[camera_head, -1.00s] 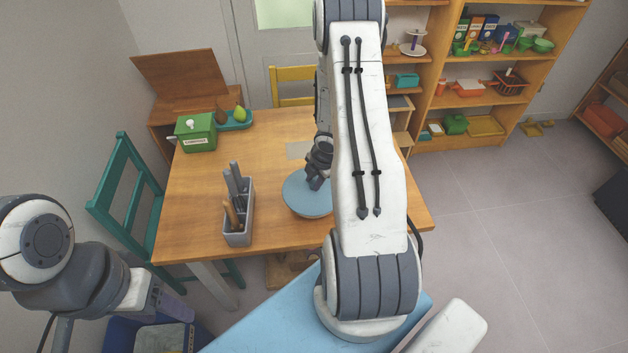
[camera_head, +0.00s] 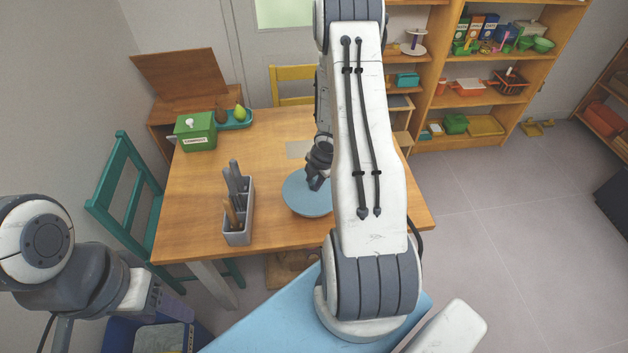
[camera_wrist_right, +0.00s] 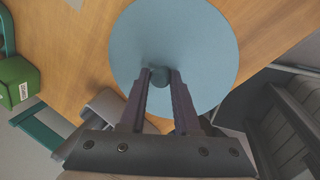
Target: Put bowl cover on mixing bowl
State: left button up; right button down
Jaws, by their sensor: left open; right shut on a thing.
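The blue round bowl cover (camera_head: 304,196) is at the front middle of the wooden table, partly behind my right arm. It also fills the top of the right wrist view (camera_wrist_right: 205,50). My right gripper (camera_head: 316,184) is above it, with its two fingers shut on the cover's dark knob, as the right wrist view (camera_wrist_right: 160,78) shows. The mixing bowl is hidden beneath the cover or not distinguishable, so I cannot tell how the cover sits on it. My left gripper (camera_head: 172,304) is off the table at lower left, empty and away from the cover.
A grey caddy with utensils (camera_head: 238,222) stands left of the cover. A green box (camera_head: 195,132) and a teal tray with a pear (camera_head: 234,122) are at the back left of the table (camera_head: 195,230). A teal chair (camera_head: 112,195) stands at the left.

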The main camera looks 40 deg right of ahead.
aim_at(320, 194)
jog(key=c, duration=0.5)
grip_release()
jog(key=shift+f, duration=0.1)
jog(key=shift+c, duration=0.2)
jog(key=shift+s, duration=0.1)
jog(key=p+v, duration=0.5)
jog(key=v, duration=0.5)
jog(key=shift+r, duration=0.35)
